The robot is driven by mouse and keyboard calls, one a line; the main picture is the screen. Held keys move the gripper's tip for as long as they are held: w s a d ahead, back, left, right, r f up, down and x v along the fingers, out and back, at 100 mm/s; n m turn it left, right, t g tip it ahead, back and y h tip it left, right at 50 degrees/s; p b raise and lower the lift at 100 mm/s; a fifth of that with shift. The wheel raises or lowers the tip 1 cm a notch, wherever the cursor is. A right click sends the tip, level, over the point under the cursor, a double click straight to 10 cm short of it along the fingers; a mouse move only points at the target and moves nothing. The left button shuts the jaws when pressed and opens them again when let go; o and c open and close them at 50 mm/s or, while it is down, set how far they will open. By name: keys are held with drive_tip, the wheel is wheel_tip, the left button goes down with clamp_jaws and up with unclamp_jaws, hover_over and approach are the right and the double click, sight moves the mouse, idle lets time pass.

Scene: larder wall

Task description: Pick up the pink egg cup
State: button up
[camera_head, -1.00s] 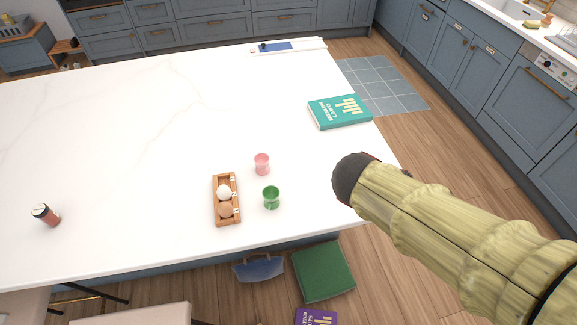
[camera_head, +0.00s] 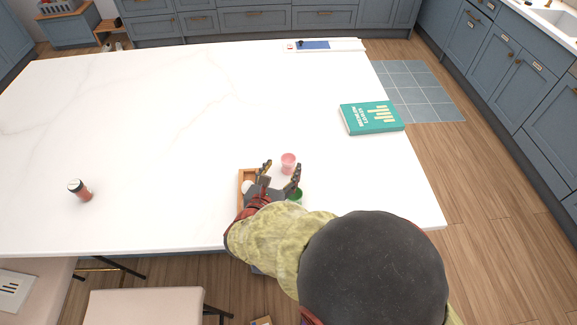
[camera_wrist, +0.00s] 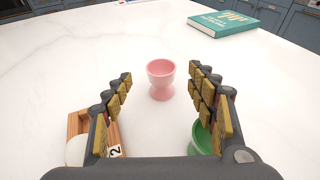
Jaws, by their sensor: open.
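The pink egg cup (camera_head: 288,161) stands upright on the white worktop, just beyond my gripper's fingertips in the head view. In the wrist view the pink egg cup (camera_wrist: 161,79) is centred ahead, between the lines of the two fingers. My gripper (camera_head: 281,168) is open and empty, low over the worktop. Its two fingers (camera_wrist: 160,82) are spread wide in the wrist view, and the cup is not between them but a little farther off.
A green cup (camera_wrist: 201,138) stands close by the right finger, partly hidden. A wooden egg tray (camera_wrist: 78,122) lies by the left finger. A teal book (camera_head: 371,117) lies farther right. A dark-capped jar (camera_head: 80,190) stands far left.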

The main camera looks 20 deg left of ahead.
sight(290, 155)
drive_tip(key=b+x, duration=0.1)
drive_tip(key=x, duration=0.5)
drive_tip(key=shift+w+f, duration=0.1)
drive_tip(key=shift+w, duration=0.05)
drive_tip(key=shift+c, duration=1)
drive_tip(key=c, duration=1.1)
